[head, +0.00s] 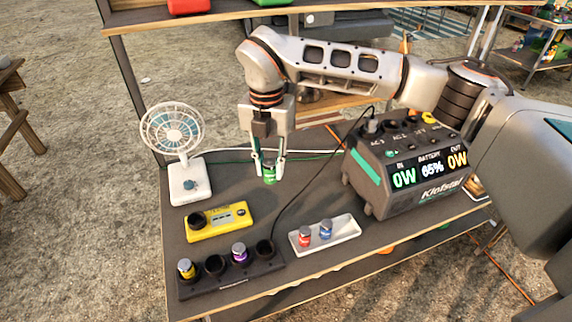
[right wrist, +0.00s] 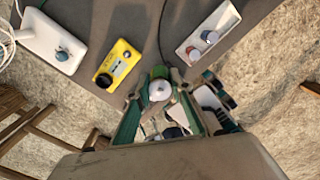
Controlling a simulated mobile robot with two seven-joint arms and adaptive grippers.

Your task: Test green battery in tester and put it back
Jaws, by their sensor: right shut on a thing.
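My right gripper (head: 268,160) is shut on the green battery (head: 269,174) and holds it upright above the table, behind and to the right of the tester. In the right wrist view the battery's pale top (right wrist: 159,89) shows between the fingers (right wrist: 160,105). The yellow tester (head: 228,218) lies on the table with a dark round socket at its left end, which looks empty. It also shows in the right wrist view (right wrist: 121,63). The black battery rack (head: 232,281) holds a yellow battery (head: 186,268) and a purple battery (head: 239,252). Two rack holes look empty. My left gripper is out of view.
A white tray (head: 346,235) holds a red battery (head: 305,236) and a blue battery (head: 326,229). A white fan (head: 187,184) stands at the left and a power station (head: 420,170) at the right. A black cable crosses the table between gripper and tray.

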